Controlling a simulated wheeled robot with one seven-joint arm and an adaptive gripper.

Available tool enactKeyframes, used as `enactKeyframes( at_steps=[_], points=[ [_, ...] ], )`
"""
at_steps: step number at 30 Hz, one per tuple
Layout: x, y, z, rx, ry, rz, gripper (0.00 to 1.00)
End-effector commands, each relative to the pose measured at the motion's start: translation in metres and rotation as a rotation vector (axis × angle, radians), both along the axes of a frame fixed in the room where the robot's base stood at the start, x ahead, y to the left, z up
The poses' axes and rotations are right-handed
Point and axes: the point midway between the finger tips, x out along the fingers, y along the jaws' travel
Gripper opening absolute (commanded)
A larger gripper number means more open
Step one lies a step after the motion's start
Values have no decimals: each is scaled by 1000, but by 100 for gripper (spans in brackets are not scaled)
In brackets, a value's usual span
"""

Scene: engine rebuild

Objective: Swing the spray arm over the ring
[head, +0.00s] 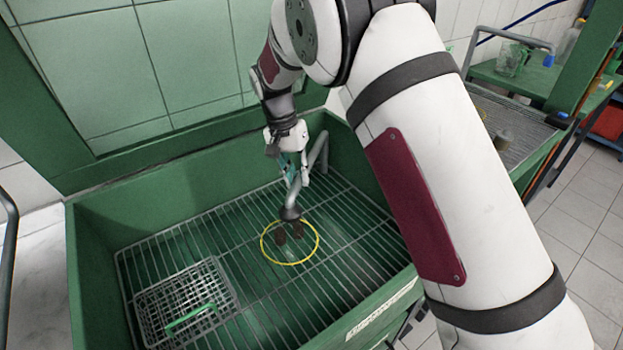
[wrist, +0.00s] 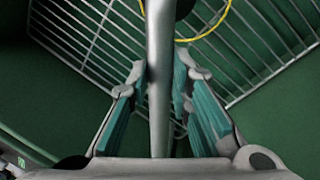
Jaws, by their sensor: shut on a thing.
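The spray arm (head: 320,153) is a grey bent pipe rising inside the green basin, with a dark nozzle head (head: 291,213) at its free end. My gripper (head: 293,172) is shut on the pipe; in the wrist view the pipe (wrist: 160,85) runs between the teal finger pads (wrist: 160,92). The yellow ring (head: 263,250) lies on the basin's bar grate. In the head view the nozzle overlaps the ring's far edge; its exact height above is hard to tell. The ring also shows in the wrist view (wrist: 213,31), to the right of the pipe.
Small brown parts (head: 297,230) sit inside the ring. A mesh basket (head: 183,296) with a green handle lies on the grate (head: 345,262) at the front left. Basin walls (head: 95,260) surround the grate. A second bench (head: 520,72) with a glass jug stands at the right.

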Motion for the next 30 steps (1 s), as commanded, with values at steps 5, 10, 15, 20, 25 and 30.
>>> enactKeyframes(
  at_steps=[5,10,15,20,25,30],
  points=[
    [4,7,-1,-1,-2,-34,0],
    [5,10,0,2,-4,-45,0],
    [6,11,1,4,-7,-46,0],
    [6,12,1,6,-9,-45,28],
    [5,11,1,4,-5,-44,40],
    [5,10,0,2,-4,-44,40]
  ],
)
